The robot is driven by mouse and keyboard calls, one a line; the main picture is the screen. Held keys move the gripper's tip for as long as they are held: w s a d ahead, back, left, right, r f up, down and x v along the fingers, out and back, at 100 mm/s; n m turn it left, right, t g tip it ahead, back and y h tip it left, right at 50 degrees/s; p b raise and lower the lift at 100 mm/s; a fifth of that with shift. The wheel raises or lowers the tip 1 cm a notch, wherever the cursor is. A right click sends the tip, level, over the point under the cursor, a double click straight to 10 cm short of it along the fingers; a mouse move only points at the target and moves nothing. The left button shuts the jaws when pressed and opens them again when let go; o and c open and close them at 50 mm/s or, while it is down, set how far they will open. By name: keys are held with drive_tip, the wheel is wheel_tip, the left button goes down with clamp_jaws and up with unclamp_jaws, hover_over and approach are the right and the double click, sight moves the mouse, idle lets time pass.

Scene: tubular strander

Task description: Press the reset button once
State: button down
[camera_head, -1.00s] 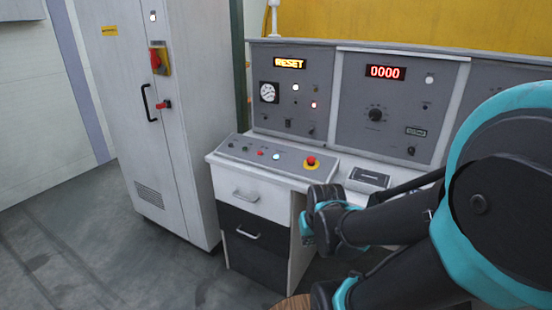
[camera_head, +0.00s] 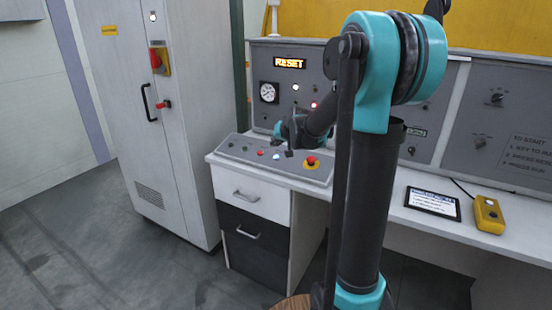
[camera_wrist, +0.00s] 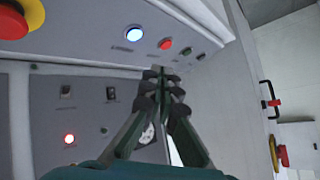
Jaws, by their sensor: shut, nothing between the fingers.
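The sloped button panel (camera_head: 240,152) carries a white-blue lit button (camera_head: 276,156), a small red button (camera_head: 261,153) and dark knobs. In the wrist view the lit button (camera_wrist: 134,34) and the red button (camera_wrist: 165,44) show near the top. Their labels are too small to read, so I cannot tell which is the reset button. My gripper (camera_wrist: 165,74) is shut and empty, its fingertips just below the red button in that view; contact does not show. In the head view my gripper (camera_head: 289,152) hangs at the panel, close to the lit button, partly hidden by my wrist.
A red mushroom button on yellow (camera_head: 311,162) sits right of the lit button. The upright panel behind has a display (camera_head: 290,63) reading RESET and a gauge (camera_head: 269,92). A tall cabinet (camera_head: 165,120) stands left. A yellow box (camera_head: 488,214) and a tablet (camera_head: 433,203) lie right.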

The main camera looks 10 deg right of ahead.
sight(276, 157)
drive_tip(key=shift+t, duration=0.4)
drive_tip(key=w, duration=0.1)
drive_tip(key=w+r, duration=0.1)
drive_tip(key=w, duration=0.2)
drive_tip(key=shift+w+a+r, duration=0.1)
drive_tip(key=shift+w+r, duration=0.1)
drive_tip(key=shift+r, duration=0.1)
drive_tip(key=shift+w+d+f, duration=0.25)
drive_tip(key=shift+w+f, duration=0.05)
drive_tip(key=shift+f, duration=1.1)
drive_tip(key=shift+w+d+f, duration=0.25)
drive_tip(key=shift+w+f, duration=0.05)
drive_tip(key=shift+f, duration=1.15)
drive_tip(key=shift+w+d+f, duration=0.25)
drive_tip(key=shift+w+f, duration=0.05)
drive_tip(key=shift+f, duration=1.1)
drive_tip(key=shift+f, duration=0.1)
drive_tip(key=shift+w+f, duration=0.1)
drive_tip(key=shift+f, duration=0.2)
drive_tip(key=shift+w+d+f, duration=0.1)
drive_tip(key=shift+d+f, duration=0.05)
drive_tip(key=shift+f, duration=0.2)
drive_tip(key=shift+s+r, duration=0.2)
drive_tip(key=shift+r, duration=0.55)
